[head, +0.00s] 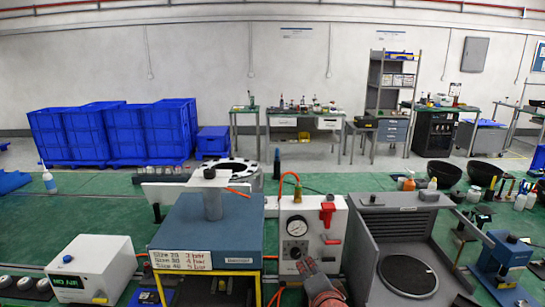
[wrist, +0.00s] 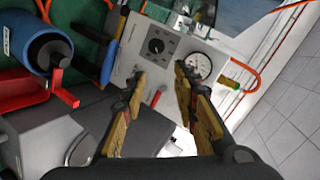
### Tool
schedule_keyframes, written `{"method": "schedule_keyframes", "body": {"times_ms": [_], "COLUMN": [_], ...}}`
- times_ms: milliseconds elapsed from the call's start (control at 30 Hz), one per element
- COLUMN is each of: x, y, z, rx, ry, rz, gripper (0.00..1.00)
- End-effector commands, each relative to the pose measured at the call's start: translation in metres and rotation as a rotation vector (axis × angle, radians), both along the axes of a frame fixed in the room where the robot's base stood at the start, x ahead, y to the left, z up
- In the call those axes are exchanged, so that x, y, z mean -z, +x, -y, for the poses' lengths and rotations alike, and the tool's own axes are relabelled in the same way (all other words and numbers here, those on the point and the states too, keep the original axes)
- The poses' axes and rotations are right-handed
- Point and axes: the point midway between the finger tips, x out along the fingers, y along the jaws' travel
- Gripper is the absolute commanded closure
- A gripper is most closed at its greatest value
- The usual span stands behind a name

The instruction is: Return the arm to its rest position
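My gripper (wrist: 162,78) has its two yellow-and-black fingers apart in the wrist view, with nothing held between them. Behind the gap is the white control panel (wrist: 130,62) with a black knob (wrist: 156,46) and a round gauge (wrist: 198,66). In the head view my gripper (head: 306,267) is low in the middle, in front of the lower part of the same white panel (head: 329,252). The gap between the fingers and the panel is hard to judge. The panel also carries a red lever (head: 328,216).
A blue-topped box on a yellow frame (head: 234,244) stands left of the panel. A grey open-front machine (head: 375,265) stands close on the right. A white "NO AIR" box (head: 108,268) is at the left. Orange hoses (head: 283,184) loop by the panel. Black bowls (head: 484,173) are farther right.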

Motion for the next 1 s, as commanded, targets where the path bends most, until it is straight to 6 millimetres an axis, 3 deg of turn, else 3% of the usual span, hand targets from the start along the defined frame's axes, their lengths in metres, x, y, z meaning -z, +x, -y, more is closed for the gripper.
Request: {"method": "schedule_keyframes", "body": {"times_ms": [100,267,400,600,767,1000], "x": [-0.018,-0.023,-0.018,-0.009,-0.007,-0.006], "y": [-0.04,-0.109,-0.175,-0.247,-0.269,-0.27], "z": [0.0,0.014,0.041,0.078,0.09,0.09], "rx": [-0.174,-0.393,-0.551,-0.686,-0.724,-0.727], "ry": [-0.166,-0.417,-0.628,-0.819,-0.868,-0.87], "rz": [-0.076,-0.204,-0.333,-0.491,-0.547,-0.551], "gripper": [0.71,0.71,0.71,0.71,0.71,0.71]}}
